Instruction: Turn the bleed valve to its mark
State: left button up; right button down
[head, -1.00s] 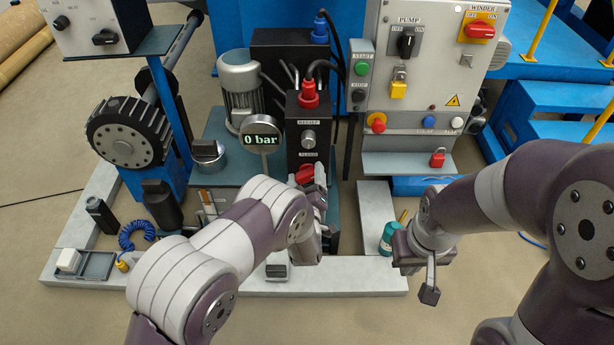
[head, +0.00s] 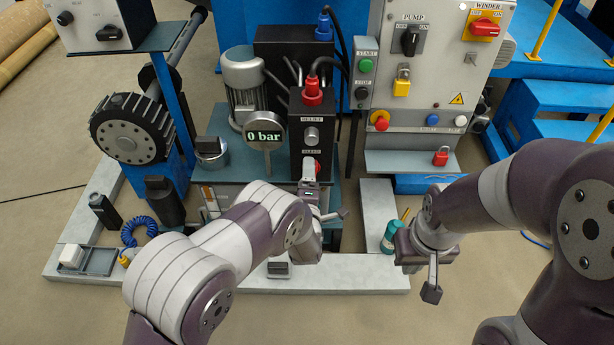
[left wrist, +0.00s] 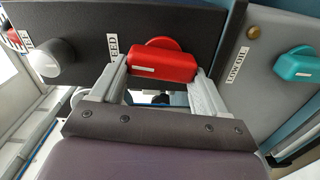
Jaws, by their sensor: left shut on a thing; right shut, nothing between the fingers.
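The bleed valve has a red handle (head: 309,168) low on the front of the black valve block (head: 298,140), under a label. In the head view my left gripper (head: 309,187) covers most of it. In the left wrist view the red handle (left wrist: 162,63) lies crosswise between the two fingers of my left gripper (left wrist: 160,75), which is shut on it. Its round red base shows behind. I cannot make out the valve's mark. The gauge (head: 264,134) reads 0 bar. My right gripper (head: 432,290) is shut and empty, away from the block at the right.
A grey relief knob (head: 311,135) sits just above the bleed valve. In the left wrist view a teal knob (left wrist: 297,64) is on the neighbouring grey panel, right of the gripper. The control cabinet (head: 430,75) stands right of the block. Open floor lies in front of the pale frame (head: 350,277).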

pick_arm(q)
jog(key=shift+w+r+n, duration=0.1)
jog(key=shift+r+n, duration=0.05)
jog(key=shift+n, duration=0.45)
jog(key=o, duration=0.9)
jog(key=shift+o, duration=0.8)
jog(key=s+p, duration=0.5)
jog(key=s, duration=0.7)
jog(key=shift+s, duration=0.35)
jog(key=shift+f, duration=0.2)
